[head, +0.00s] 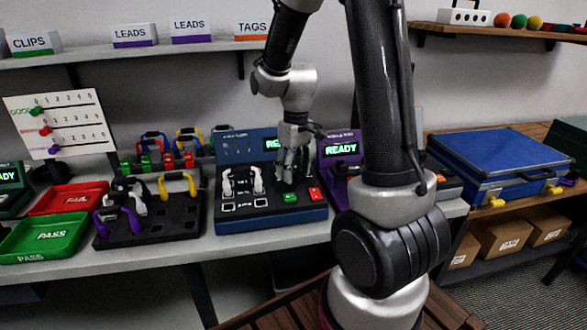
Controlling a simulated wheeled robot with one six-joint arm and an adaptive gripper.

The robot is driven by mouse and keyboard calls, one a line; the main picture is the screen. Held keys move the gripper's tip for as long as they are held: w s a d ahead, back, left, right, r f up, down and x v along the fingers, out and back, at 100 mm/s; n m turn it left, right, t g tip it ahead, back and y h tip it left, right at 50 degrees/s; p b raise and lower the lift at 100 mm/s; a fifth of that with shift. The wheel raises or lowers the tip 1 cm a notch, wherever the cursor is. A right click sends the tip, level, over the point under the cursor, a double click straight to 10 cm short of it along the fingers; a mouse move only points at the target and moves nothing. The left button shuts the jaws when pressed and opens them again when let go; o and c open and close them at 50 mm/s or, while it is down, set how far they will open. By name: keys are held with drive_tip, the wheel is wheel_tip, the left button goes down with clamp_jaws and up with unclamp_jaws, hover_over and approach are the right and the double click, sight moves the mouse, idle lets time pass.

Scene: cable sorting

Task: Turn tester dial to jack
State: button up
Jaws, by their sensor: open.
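The blue tester (228,222) stands on the bench near the middle of the head view, its screen (272,146) lit and partly hidden, with letters of READY showing. A white cable (241,183) sits on its sloped panel at the left, above two white-framed squares. A green button (290,198) and a red button (315,194) are at its lower right. My gripper (288,180) points down over the panel's right part, just above the green button. It is open. The dial cannot be made out; my gripper covers that area. Contact with the panel cannot be told.
A purple device (338,177) reading READY stands to the right, partly behind my arm. A black rack (155,227) with cables stands left, beside green (30,247) and red (70,197) trays. A blue case (490,160) lies far right. A shelf (190,48) hangs above.

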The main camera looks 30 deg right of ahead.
drive_tip(key=c, duration=1)
drive_tip(key=shift+n, duration=0.3)
drive_tip(key=n, duration=0.4)
drive_tip(key=shift+a+n, duration=0.1)
drive_tip(key=shift+n, duration=1.9)
drive_tip(key=shift+r, duration=0.1)
drive_tip(key=shift+w, duration=0.1)
drive_tip(key=o, duration=1)
